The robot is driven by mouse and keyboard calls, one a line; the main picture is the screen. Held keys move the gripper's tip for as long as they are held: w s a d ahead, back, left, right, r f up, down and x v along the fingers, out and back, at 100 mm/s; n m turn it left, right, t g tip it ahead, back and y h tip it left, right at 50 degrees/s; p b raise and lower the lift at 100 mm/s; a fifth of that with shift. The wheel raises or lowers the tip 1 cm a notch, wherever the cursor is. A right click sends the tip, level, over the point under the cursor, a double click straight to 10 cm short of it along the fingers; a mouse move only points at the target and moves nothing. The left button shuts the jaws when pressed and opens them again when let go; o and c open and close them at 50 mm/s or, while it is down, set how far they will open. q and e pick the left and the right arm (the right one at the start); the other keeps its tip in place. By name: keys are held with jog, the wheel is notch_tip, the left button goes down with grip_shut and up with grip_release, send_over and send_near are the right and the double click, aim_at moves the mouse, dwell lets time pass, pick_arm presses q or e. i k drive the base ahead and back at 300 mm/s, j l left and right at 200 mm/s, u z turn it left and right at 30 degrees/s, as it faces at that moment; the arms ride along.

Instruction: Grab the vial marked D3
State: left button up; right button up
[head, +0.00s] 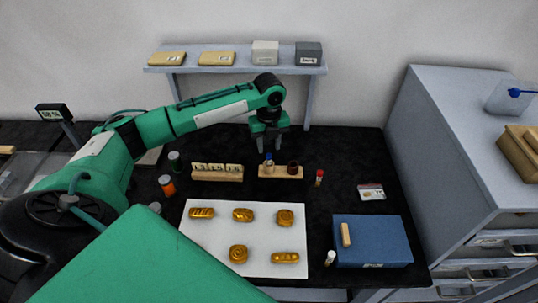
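A small wooden rack (281,172) stands at the back middle of the black table. It holds a vial with a blue part (268,163) on its left and a dark red-brown vial (293,167) on its right. A red-topped vial (319,177) stands just right of the rack, and a white-capped vial (329,258) stands near the front. No label is readable, so I cannot tell which is D3. My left gripper (270,147) points down above and behind the rack, over the blue vial, fingers apart and seemingly empty. My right gripper is out of view.
A white sheet (262,216) bears several golden pieces. A wooden holder with labelled tiles (217,174) stands left of the rack; orange (167,186) and dark green (175,161) jars are beside it. A blue box (385,240) sits right. A shelf (230,69) rises behind.

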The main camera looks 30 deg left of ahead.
aim_at(331, 254)
jog(key=k+l, duration=1.2)
jog(key=k, duration=0.1)
